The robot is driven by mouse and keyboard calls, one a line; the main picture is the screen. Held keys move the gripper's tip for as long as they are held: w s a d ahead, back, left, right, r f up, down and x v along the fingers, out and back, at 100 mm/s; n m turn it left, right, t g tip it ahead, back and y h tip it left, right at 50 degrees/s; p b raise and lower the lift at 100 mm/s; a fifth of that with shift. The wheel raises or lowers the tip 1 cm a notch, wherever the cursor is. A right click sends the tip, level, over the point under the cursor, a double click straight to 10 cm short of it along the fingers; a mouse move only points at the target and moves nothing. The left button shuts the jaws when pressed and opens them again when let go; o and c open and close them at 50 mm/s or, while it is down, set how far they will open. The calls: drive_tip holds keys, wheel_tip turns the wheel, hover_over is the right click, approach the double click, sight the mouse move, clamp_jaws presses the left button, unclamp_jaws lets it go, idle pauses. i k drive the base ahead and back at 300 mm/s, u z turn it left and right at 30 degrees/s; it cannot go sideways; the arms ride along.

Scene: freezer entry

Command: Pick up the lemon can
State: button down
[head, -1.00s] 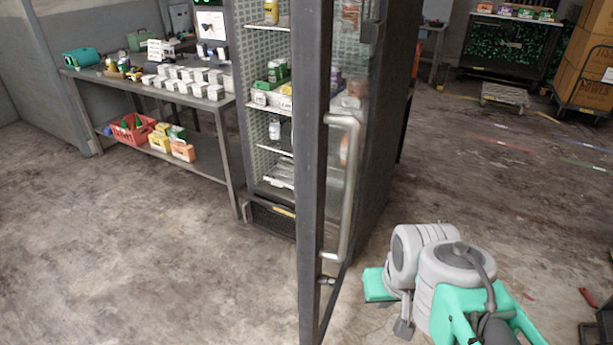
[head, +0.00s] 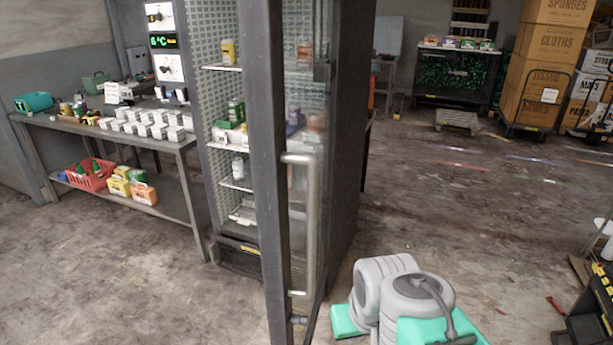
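A yellow can (head: 229,51) stands on the upper shelf of the tall fridge; it may be the lemon can, but its label is too small to read. A green can (head: 236,110) stands on the shelf below. The glass fridge door (head: 268,180) stands open toward me, its dark frame edge-on and its long handle (head: 305,225) facing right. Part of my grey and teal arm shows at the lower right, to the right of the door. My gripper's fingers are not visible.
A metal table (head: 160,143) with white boxes stands left of the fridge; a red basket (head: 90,176) sits on its lower shelf. Floor (head: 110,270) is clear in front. Stacked cartons (head: 540,70) stand at the back right, a black toolbox (head: 590,310) at the right edge.

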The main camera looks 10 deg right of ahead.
sight(228, 45)
drive_tip(key=u, duration=2.2)
drive_tip(key=i, duration=1.75)
drive_tip(key=z, duration=2.7)
